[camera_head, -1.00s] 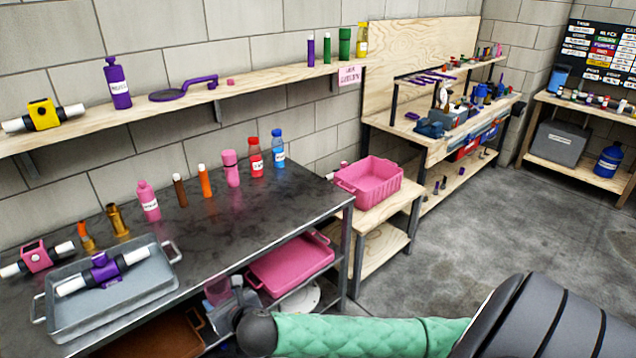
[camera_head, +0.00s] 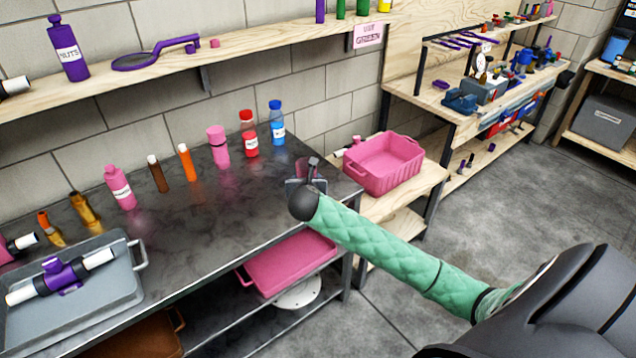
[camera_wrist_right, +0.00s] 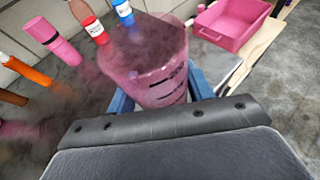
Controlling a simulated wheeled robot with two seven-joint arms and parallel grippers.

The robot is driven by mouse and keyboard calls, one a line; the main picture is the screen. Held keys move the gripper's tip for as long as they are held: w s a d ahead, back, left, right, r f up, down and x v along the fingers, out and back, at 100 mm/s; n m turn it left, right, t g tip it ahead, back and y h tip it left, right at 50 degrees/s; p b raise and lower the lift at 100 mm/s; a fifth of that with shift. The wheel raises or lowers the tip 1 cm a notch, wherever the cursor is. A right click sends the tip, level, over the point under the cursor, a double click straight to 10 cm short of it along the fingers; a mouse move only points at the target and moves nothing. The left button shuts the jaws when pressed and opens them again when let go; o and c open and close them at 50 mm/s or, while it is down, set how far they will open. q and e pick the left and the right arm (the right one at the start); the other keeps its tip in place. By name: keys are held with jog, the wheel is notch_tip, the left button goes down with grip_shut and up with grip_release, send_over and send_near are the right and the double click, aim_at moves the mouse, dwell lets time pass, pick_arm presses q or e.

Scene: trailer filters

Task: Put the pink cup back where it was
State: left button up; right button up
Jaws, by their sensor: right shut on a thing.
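The pink cup (camera_wrist_right: 150,75) is see-through with dark markings on its side. In the right wrist view it sits between the blue fingers of my right gripper (camera_wrist_right: 160,93), which is shut on it. In the head view my right gripper (camera_head: 304,183) is over the right end of the dark metal table (camera_head: 215,235), and only a small dark pinkish part of the cup (camera_head: 312,167) shows there. I cannot tell how far the cup is above the tabletop. My left gripper is not in view.
Bottles and tubes stand along the table's back, including a pink flask (camera_head: 218,146), red bottle (camera_head: 249,135) and blue bottle (camera_head: 277,123). A pink bin (camera_head: 385,163) stands on the wooden stand at right. A pink tray (camera_head: 290,263) lies on the shelf below. The front middle tabletop is clear.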

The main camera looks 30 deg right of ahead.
jog(key=w+d+m+g+h, duration=0.3)
jog(key=d+m+g+h, duration=0.15)
jog(key=d, duration=1.15)
jog(key=shift+m, duration=0.35)
jog(key=w+a+f+p, duration=0.1)
jog(key=w+f, duration=0.1)
jog(key=w, duration=0.1)
jog(key=w+a+f+p, duration=0.1)
jog(key=w+f, duration=0.2)
jog(key=w+a+f, duration=0.2)
jog(key=w, duration=0.1)
jog(key=shift+w+f+p, duration=0.3)
jog(key=shift+p, duration=0.1)
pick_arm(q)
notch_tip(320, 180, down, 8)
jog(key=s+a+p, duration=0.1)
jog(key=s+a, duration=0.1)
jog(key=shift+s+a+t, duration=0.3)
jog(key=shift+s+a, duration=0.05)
pick_arm(e)
jog(key=shift+f, duration=2.05)
jog(key=o, duration=1.1)
jog(key=shift+f, duration=0.1)
